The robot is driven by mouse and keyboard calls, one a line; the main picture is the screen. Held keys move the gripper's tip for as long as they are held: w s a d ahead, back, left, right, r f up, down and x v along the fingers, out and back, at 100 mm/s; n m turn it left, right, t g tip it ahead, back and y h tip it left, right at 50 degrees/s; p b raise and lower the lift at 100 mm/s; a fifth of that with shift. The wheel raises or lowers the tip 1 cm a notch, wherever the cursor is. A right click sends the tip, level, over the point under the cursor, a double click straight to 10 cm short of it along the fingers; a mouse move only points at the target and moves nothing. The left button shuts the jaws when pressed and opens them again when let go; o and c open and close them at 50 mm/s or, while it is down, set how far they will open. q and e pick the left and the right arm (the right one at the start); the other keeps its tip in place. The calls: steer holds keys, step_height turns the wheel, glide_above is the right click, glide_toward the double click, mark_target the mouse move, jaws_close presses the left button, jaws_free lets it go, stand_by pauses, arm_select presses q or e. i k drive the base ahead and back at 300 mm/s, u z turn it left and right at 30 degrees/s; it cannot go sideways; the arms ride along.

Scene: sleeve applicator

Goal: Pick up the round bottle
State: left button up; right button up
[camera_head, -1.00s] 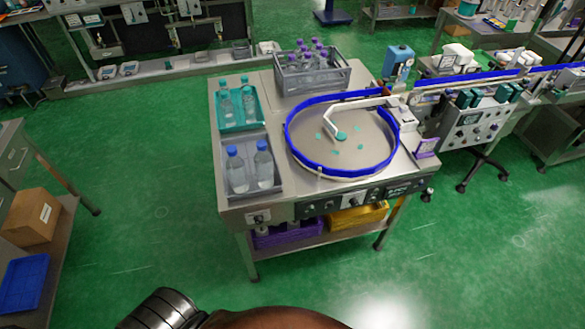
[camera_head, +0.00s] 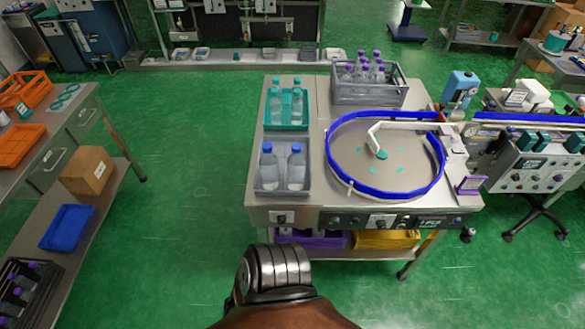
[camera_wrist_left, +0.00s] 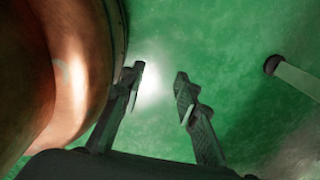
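Two clear round-looking bottles with blue caps, the left one (camera_head: 268,169) and the right one (camera_head: 296,171), stand upright side by side in a grey tray (camera_head: 269,191) at the worktable's front left. Behind them, clear bottles with teal caps (camera_head: 297,106) stand in a teal tray (camera_head: 285,126). Bottles with purple caps (camera_head: 362,74) stand in a grey crate (camera_head: 371,98) at the back. I cannot tell which kind is the task's round bottle. My left gripper (camera_wrist_left: 160,73) is open and empty over green floor in the left wrist view. My right gripper is out of view.
A turntable with a blue rim (camera_head: 386,192) fills the worktable's right part, with a conveyor leading right. A side bench at left holds orange bins (camera_head: 15,146); a cardboard box (camera_head: 86,171) is on its lower shelf. Green floor (camera_head: 190,190) lies free between.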

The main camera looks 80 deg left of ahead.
mark_target(268, 161)
steer(key=u, duration=0.05)
steer(key=i, duration=1.05)
steer(key=u, duration=1.85)
